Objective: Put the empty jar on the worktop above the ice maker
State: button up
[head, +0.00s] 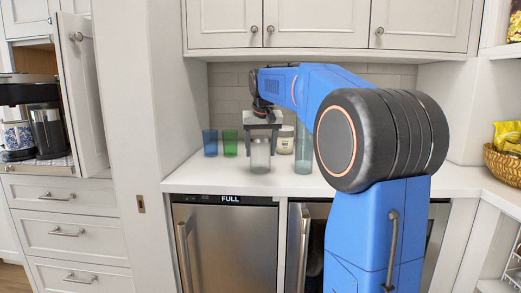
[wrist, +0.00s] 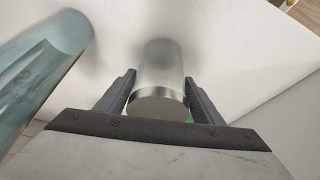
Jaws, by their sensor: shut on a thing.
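The clear jar (head: 261,155) with a metallic lid is held upright in my gripper (head: 262,138), over the white worktop (head: 225,182) above the steel ice maker (head: 232,240), whose display reads FULL. In the wrist view the jar (wrist: 160,70) sits between the two fingers of my gripper (wrist: 158,95), which are shut on it near its lid. The jar's base is at or very near the worktop; I cannot tell if it touches.
A blue glass (head: 210,143) and a green glass (head: 230,143) stand left of the jar. A white labelled jar (head: 285,140) stands behind right, and a tall teal glass vessel (head: 303,152) close on the right. The worktop's front left is clear. Cabinets (head: 320,22) hang above.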

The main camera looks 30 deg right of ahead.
jog(key=o, duration=1.2)
jog(key=shift+c, duration=0.2)
jog(key=v, duration=1.2)
jog(key=shift+s, duration=0.1)
jog(key=s+a+f+n+y, duration=0.1)
jog(key=s+a+f, duration=0.55)
jog(key=s, duration=0.25)
jog(key=s+a+f+n, duration=0.2)
jog(key=s+a+f, duration=0.3)
jog(key=s+f, duration=0.35)
jog(key=s+a+f, duration=0.2)
jog(key=s+f, duration=0.6)
jog(key=f, duration=0.2)
jog(key=s+a+f+n, duration=0.1)
jog(key=s+a+f, duration=0.2)
jog(key=s+f, duration=0.6)
notch_tip(320, 180, down, 2)
jog(key=shift+s+n+t+y, duration=0.25)
jog(key=shift+n+t+y, duration=0.05)
jog(key=shift+t+y, duration=0.1)
